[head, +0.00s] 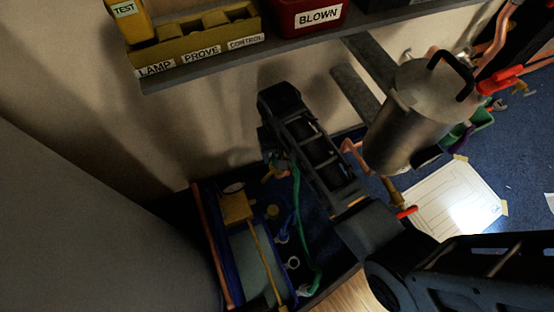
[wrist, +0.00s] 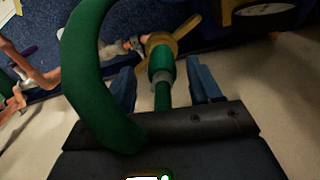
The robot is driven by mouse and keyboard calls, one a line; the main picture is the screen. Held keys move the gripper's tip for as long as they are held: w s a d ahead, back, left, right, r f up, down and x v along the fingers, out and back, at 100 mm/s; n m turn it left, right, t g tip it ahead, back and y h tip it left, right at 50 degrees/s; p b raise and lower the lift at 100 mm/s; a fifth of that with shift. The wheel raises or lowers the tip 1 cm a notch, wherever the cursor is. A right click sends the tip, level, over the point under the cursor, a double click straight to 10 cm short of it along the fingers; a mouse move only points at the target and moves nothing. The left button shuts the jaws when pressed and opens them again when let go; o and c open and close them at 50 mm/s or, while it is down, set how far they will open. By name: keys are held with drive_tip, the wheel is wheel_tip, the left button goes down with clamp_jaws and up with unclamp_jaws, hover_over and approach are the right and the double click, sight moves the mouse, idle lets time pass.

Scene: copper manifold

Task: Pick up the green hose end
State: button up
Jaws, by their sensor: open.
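In the wrist view, the green hose (wrist: 85,65) arches up the left side and bends back down. A straight green piece with a grey band (wrist: 162,95), seemingly the hose end, lies between the two blue fingers of my open gripper (wrist: 160,72). Gaps show on both sides of it. A brass fitting (wrist: 160,40) meets its far end. In the head view, the green hose (head: 297,215) runs down from beside my gripper to the floor of a dark blue tray. My arm hides most of the fingers there.
A brass valve block and rails (head: 236,207) stand left of the hose. A steel cylinder (head: 405,120) with a black handle stands right of my arm. A shelf (head: 205,68) with labelled bins hangs above. A white sheet (head: 450,205) lies on the blue surface at right.

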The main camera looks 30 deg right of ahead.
wheel_tip(320, 180, down, 4)
drive_tip(key=shift+w+a+r+b, duration=0.1)
drive_tip(key=shift+b, duration=0.7)
clamp_jaws()
